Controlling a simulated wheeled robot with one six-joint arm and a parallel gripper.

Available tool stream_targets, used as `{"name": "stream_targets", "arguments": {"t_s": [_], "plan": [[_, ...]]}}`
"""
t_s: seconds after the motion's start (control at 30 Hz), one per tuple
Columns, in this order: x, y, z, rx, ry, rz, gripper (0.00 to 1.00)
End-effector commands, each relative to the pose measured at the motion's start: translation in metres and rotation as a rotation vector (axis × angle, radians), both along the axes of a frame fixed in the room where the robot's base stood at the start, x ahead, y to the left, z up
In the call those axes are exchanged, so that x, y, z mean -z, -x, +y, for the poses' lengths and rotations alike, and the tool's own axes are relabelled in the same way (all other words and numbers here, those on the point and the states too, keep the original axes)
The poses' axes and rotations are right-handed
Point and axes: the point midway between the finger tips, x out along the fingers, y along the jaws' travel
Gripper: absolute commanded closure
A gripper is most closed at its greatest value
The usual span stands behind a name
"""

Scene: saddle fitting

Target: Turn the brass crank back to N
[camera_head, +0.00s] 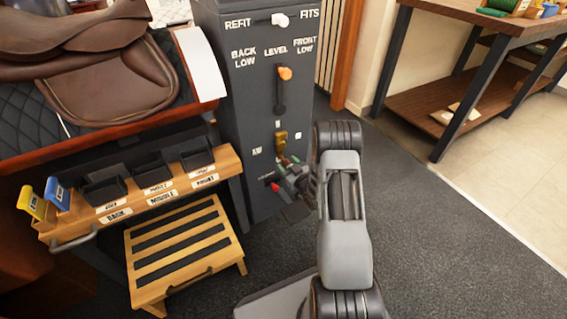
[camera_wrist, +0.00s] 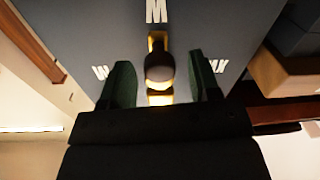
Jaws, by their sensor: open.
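The brass crank (camera_head: 281,140) is on the front of the dark grey cabinet, below the slider with the orange knob. In the wrist view, the crank's dark round knob (camera_wrist: 159,68) shows between my two green fingers, with brass above and below it. My gripper (camera_wrist: 163,80) is open, one finger on each side of the knob, with gaps visible. Pale letters stand around the crank: one like M (camera_wrist: 156,11) at the top, others left and right. In the head view, my gripper (camera_head: 284,178) is low at the cabinet front; the small letters there are unreadable.
The cabinet (camera_head: 232,105) also has an orange slider knob (camera_head: 285,73) and a white REFIT/FITS knob (camera_head: 280,20). A wooden rack with bins (camera_head: 150,190) and a step stool (camera_head: 186,250) stand to the left. A workbench (camera_head: 480,90) stands right; carpet between is clear.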

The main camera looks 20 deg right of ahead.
Motion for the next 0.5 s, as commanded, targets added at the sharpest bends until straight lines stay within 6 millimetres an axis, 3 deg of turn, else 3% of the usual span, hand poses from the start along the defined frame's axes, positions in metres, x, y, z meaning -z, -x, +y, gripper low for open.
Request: {"name": "stream_targets", "arguments": {"t_s": [0.2,0.5], "plan": [[0.001,-0.025,0.004,0.000,0.001,-0.001,0.44],[-0.001,-0.034,0.006,0.001,0.000,0.000,0.44]]}}
